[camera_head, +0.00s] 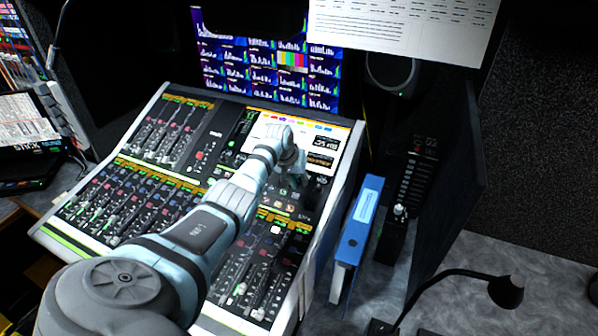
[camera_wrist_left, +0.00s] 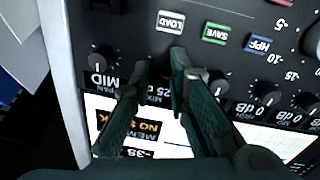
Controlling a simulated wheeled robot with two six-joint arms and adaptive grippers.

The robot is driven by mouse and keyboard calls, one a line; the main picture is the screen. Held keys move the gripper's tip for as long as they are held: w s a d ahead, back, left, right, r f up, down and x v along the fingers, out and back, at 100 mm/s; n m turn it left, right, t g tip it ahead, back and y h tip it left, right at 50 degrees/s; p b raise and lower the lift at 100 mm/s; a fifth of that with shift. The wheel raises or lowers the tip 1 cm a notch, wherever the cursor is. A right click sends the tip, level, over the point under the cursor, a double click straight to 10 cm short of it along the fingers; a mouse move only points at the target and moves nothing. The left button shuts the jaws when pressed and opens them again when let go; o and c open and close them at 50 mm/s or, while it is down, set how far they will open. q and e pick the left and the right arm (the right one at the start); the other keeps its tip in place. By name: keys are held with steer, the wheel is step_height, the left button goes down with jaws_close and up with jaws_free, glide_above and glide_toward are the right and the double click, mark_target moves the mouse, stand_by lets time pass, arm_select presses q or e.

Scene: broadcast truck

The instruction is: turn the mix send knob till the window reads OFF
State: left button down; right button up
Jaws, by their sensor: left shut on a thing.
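The mixing console (camera_head: 205,165) has a light screen at its upper right. My left gripper (camera_head: 297,185) reaches down to the knob panel below that screen; its fingertips are partly hidden by the wrist. In the left wrist view the gripper's two dark fingers (camera_wrist_left: 158,75) are closed in around the mix send knob (camera_wrist_left: 143,69), beside a partly covered label that starts with MIX. The fingers hide most of the knob. A readout window (camera_wrist_left: 135,153) appears upside down and seems to read -35, partly cut by a finger. My right gripper is not in view.
A PAN knob marked MID (camera_wrist_left: 102,58) sits close on the left, with dB knobs (camera_wrist_left: 266,92) on the right. LOAD (camera_wrist_left: 171,22) and SAVE (camera_wrist_left: 215,33) buttons lie above. A blue binder (camera_head: 357,225) stands right of the console, near a gooseneck lamp (camera_head: 505,290).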

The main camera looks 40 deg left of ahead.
arm_select(q)
steer(key=n+p, duration=0.3)
steer(key=shift+r+n, duration=0.2)
steer(key=shift+n, duration=0.1)
steer(key=shift+f+n+p, duration=0.15)
steer(key=shift+n+p, duration=0.8)
steer(key=shift+n, duration=1.05)
steer(key=c, duration=1.5)
jaws_free()
steer(key=shift+f, duration=0.1)
steer(key=shift+s, duration=0.1)
steer(key=shift+v, duration=4)
steer(key=shift+d, duration=0.1)
